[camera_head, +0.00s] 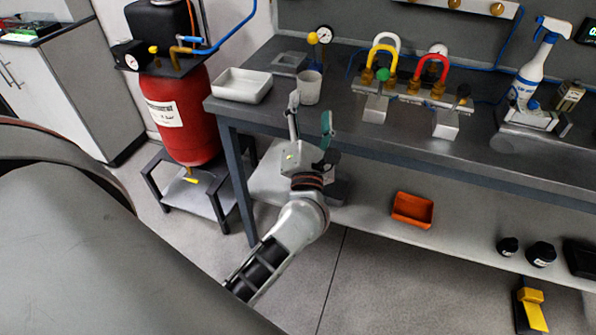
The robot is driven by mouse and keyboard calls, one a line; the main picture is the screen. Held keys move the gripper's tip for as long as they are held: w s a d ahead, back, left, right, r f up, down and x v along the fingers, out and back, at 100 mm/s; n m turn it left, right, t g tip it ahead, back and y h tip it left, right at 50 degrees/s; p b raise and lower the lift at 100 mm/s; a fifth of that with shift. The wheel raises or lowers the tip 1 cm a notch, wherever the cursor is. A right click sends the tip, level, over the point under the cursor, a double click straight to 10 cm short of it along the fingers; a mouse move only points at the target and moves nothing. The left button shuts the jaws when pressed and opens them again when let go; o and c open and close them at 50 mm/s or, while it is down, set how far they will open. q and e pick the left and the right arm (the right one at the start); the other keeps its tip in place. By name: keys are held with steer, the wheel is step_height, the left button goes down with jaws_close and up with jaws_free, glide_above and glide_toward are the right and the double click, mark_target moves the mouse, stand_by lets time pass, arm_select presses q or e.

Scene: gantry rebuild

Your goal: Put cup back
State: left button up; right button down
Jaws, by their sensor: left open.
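A light grey cup (309,87) stands upright on the dark bench top, near its front left part. My left gripper (311,115) is open, with its fingers pointing up towards the bench's front edge. The cup shows just beyond and between the fingertips; I cannot tell whether a finger touches it. A white tray (242,86) sits left of the cup at the bench corner. A grey square holder (289,62) lies behind the cup. My right gripper is not in view.
Behind and right stands a manifold with coloured hoses (407,85). A spray bottle (530,70) is farther right. A red tank (180,115) stands left of the bench (400,140). An orange bin (413,210) is on the lower shelf.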

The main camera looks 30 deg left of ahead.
arm_select(q)
steer(key=s+d+f+m+g+h, duration=0.1)
steer(key=s+d+f+m+h, duration=0.35)
steer(key=m, duration=0.45)
steer(key=s+d+f+m+h, duration=0.2)
steer(key=d+f+m+h, duration=0.25)
steer(key=f+m, duration=0.45)
steer(key=s+d+f+m+g+h, duration=0.1)
steer(key=s+d+f+m+h, duration=0.35)
steer(key=m, duration=0.55)
steer(key=s+a+f+m+g+p, duration=0.1)
steer(key=s+f+m+g, duration=0.2)
steer(key=s+f+m, duration=0.2)
steer(key=s+a+f+m+g, duration=0.1)
steer(key=s+f+m+g, duration=0.2)
steer(key=s+f, duration=0.4)
steer(key=shift+a+f+m+p, duration=0.3)
steer(key=shift+f+m, duration=0.6)
steer(key=shift+f, duration=1.6)
steer(key=shift+s+d+y, duration=0.1)
steer(key=shift+y, duration=0.15)
